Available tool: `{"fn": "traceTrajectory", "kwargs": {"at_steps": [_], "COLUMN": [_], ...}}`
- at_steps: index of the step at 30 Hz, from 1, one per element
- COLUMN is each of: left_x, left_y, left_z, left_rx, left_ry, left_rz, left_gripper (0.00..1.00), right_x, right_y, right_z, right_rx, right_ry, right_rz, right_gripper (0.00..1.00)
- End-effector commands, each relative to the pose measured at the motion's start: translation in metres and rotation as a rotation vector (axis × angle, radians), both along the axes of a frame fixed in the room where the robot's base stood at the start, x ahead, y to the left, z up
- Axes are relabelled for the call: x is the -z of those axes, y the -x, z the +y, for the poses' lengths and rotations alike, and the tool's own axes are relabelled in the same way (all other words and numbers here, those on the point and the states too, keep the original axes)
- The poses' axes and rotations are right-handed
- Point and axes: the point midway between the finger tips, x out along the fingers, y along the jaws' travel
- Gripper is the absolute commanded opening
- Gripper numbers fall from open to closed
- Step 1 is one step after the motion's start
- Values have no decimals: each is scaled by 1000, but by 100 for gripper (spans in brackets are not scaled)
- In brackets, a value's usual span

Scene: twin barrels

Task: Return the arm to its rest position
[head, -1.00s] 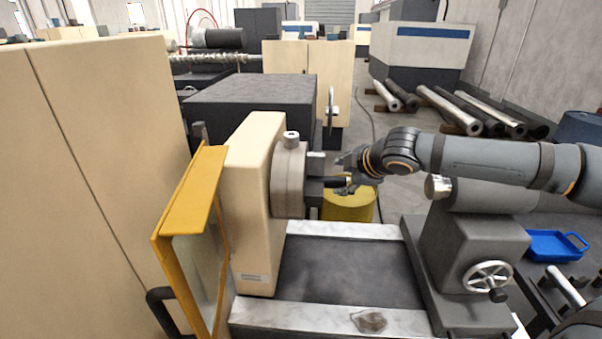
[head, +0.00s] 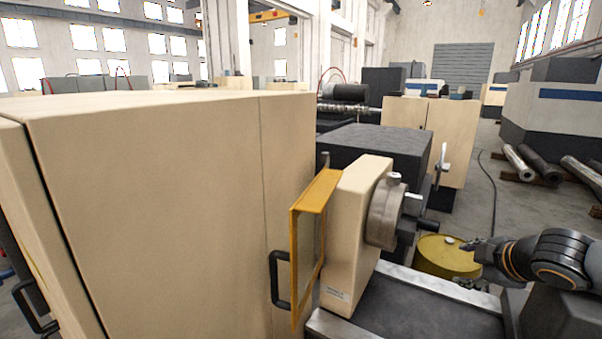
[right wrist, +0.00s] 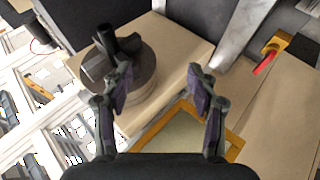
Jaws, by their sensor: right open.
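My right gripper (head: 474,262) is at the right edge of the head view, in front of the yellow drum and to the right of the lathe chuck (head: 384,216), apart from it. In the right wrist view its two fingers (right wrist: 160,90) stand wide apart with nothing between them. The chuck (right wrist: 132,78) shows there beyond the left finger, with a short dark cylinder (right wrist: 105,40) standing out of it. That cylinder (head: 429,224) also shows in the head view, on the chuck's right side. My left gripper is not in view.
The cream headstock (head: 352,235) carries the chuck. A yellow-framed guard (head: 318,190) stands open beside it. A large cream cabinet (head: 180,200) fills the left. A yellow drum (head: 440,257) stands on the floor behind the lathe bed (head: 420,305). Metal bars (head: 518,162) lie at the back right.

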Motion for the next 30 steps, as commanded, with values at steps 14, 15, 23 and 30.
{"fn": "traceTrajectory", "kwargs": {"at_steps": [14, 15, 23, 30], "left_x": [-3, -2, -1, -2], "left_y": [-28, -24, -6, -14], "left_z": [0, 0, 0, 1], "left_rx": [1, 1, 1, 0], "left_ry": [0, 0, 0, 0], "left_rz": [-42, -37, -9, -21], "left_gripper": [40, 40, 40, 40], "right_x": [120, 133, 228, 269], "right_y": [35, 42, 109, 171], "right_z": [31, 36, 82, 104], "right_rx": [80, 97, 353, 655], "right_ry": [-152, -173, -363, -483], "right_rz": [115, 128, 238, 328], "right_gripper": [59, 59, 59, 59]}}
